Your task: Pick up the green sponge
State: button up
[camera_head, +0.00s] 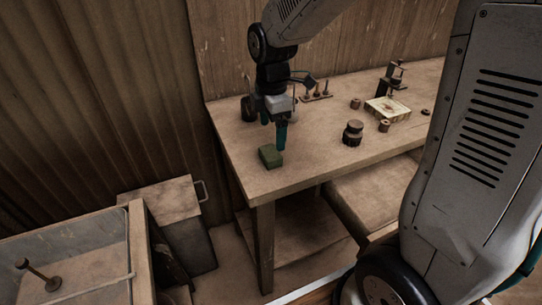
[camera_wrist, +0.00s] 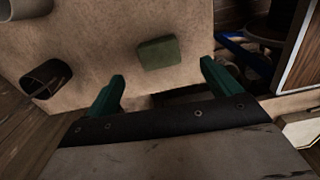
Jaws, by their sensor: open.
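The green sponge (camera_head: 270,157) is a small block lying on the wooden table (camera_head: 310,163) near its left front corner in the head view. In the wrist view the sponge (camera_wrist: 158,54) lies flat beyond the gap between my two teal fingers. My gripper (camera_head: 281,135) is just behind and above the sponge in the head view. In the wrist view my gripper (camera_wrist: 160,84) has its fingers spread wide with nothing between them. I see no contact between fingers and sponge.
A dark round jar (camera_head: 352,133) stands to the right on the table. Further back are a light tray (camera_head: 387,109) and a small press (camera_head: 392,78). The wrist view shows a dark cup (camera_wrist: 47,78) on the left. The tabletop right of the sponge is clear.

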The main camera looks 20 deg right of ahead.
aim_at(270, 152)
jog(key=shift+w+f, duration=0.25)
jog(key=shift+f, duration=0.15)
jog(key=f, duration=0.7)
jog(key=shift+s+a+f, duration=0.15)
jog(key=shift+a+f, duration=0.05)
jog(key=shift+f, duration=0.1)
jog(key=c, duration=1.1)
